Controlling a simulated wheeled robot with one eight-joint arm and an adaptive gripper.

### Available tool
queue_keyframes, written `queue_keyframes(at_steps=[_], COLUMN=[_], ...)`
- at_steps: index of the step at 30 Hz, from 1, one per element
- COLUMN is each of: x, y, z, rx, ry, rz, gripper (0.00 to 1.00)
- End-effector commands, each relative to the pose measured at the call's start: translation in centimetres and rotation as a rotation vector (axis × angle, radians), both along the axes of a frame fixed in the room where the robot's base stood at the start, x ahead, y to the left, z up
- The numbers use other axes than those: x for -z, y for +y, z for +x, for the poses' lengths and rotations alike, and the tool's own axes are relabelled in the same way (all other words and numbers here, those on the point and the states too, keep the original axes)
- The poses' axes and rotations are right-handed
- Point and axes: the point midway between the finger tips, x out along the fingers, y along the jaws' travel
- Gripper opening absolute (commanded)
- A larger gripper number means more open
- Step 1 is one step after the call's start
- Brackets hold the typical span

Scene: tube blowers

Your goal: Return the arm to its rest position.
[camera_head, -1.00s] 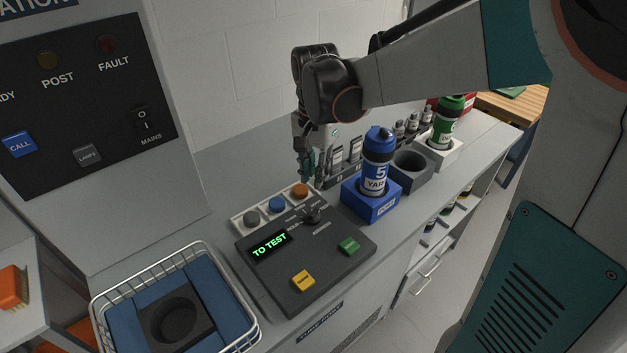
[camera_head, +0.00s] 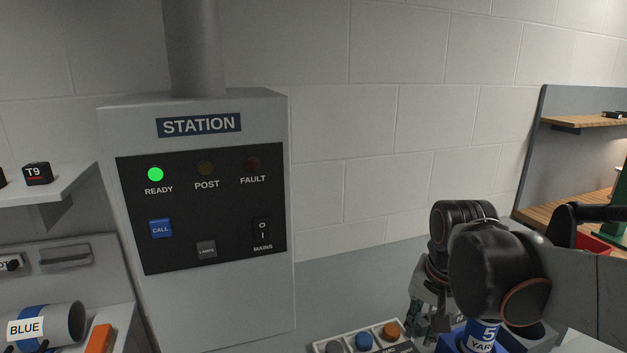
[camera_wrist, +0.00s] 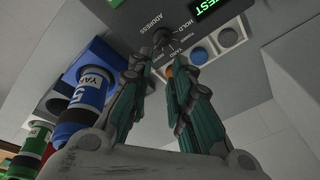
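My gripper (camera_head: 428,318) hangs above the counter, to the left of the blue tube labelled 5 YARD (camera_head: 482,334). The wrist view shows my gripper (camera_wrist: 162,80) with its two teal-padded fingers apart and nothing between them. Beyond the fingertips is the control panel (camera_wrist: 178,22) with its knob and round buttons. The blue tube (camera_wrist: 88,95) stands left of the fingers in that view, clear of them. My arm reaches in from the right edge of the head view.
The station cabinet (camera_head: 203,212) shows a green READY lamp (camera_head: 155,174); POST and FAULT are dark. A tube labelled BLUE (camera_head: 45,325) lies at lower left. A green tube (camera_wrist: 33,140) stands beyond the blue one. A shelf unit (camera_head: 580,122) is at right.

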Motion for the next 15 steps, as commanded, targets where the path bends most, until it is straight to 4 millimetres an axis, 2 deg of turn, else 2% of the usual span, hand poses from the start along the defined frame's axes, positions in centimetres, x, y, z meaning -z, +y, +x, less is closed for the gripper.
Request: queue_keyframes(at_steps=[1, 6, 15], x=[-0.3, -1.1, -1.0], y=[0.1, 0.4, 0.7], z=[-1.3, -4.2, -8.6], rx=[-0.046, -0.205, -0.456], ry=[-0.032, -0.145, -0.321], rz=[-0.011, -0.062, -0.181], gripper=[0.19, 0.19, 0.19])
